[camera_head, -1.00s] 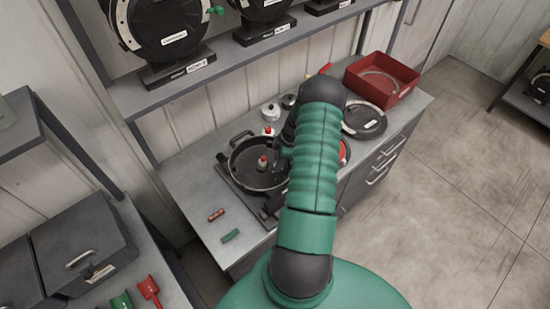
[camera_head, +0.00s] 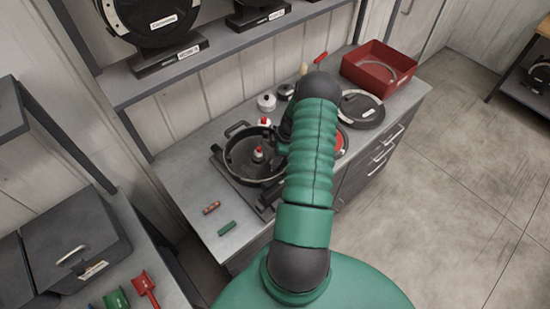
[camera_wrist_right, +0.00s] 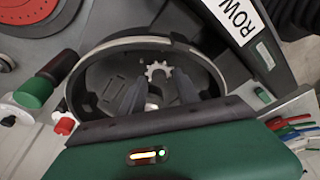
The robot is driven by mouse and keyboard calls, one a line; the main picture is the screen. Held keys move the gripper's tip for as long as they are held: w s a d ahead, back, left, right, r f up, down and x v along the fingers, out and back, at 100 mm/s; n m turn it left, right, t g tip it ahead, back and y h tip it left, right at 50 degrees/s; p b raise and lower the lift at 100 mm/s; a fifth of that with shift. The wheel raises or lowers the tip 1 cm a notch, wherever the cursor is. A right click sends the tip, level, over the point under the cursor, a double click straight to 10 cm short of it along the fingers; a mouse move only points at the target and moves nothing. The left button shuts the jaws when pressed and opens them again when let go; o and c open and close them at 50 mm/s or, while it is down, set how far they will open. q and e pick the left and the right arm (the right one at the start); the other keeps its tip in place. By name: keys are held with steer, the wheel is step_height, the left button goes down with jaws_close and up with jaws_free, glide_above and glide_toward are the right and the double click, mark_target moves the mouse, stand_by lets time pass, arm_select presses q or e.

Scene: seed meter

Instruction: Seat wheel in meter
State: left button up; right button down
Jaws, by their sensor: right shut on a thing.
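The meter (camera_head: 229,168) is a black round open housing on a dark base on the bench, with a red-tipped part standing inside it. It also shows in the right wrist view (camera_wrist_right: 214,72), where its pale rim circles my fingers. My right gripper (camera_wrist_right: 160,84) reaches into the housing, its two dark fingers on either side of a small pale toothed wheel (camera_wrist_right: 160,70). The jaws are shut on this wheel. I cannot tell whether the wheel touches the housing floor. In the head view my arm hides the wheel and most of the right gripper. My left gripper is not in view.
A red tray (camera_head: 380,68) and a black round lid (camera_head: 361,108) are at the bench's right end. A red disc (camera_head: 341,142) lies partly behind my arm. A red-brown piece (camera_head: 211,207) and a green piece (camera_head: 227,227) lie near the front left edge. A shelf (camera_head: 225,60) overhangs the back.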

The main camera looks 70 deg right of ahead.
steer(key=shift+d+f, duration=0.1)
steer(key=shift+f, duration=0.05)
stand_by(0.4)
steer(key=shift+f+b, duration=0.1)
steer(key=shift+b, duration=0.2)
steer(key=shift+f+b, duration=0.35)
steer(key=shift+b, duration=0.15)
stand_by(0.6)
steer(key=shift+f+b, duration=0.3)
steer(key=shift+b, duration=0.1)
steer(key=shift+f, duration=0.1)
steer(key=shift+b, duration=0.3)
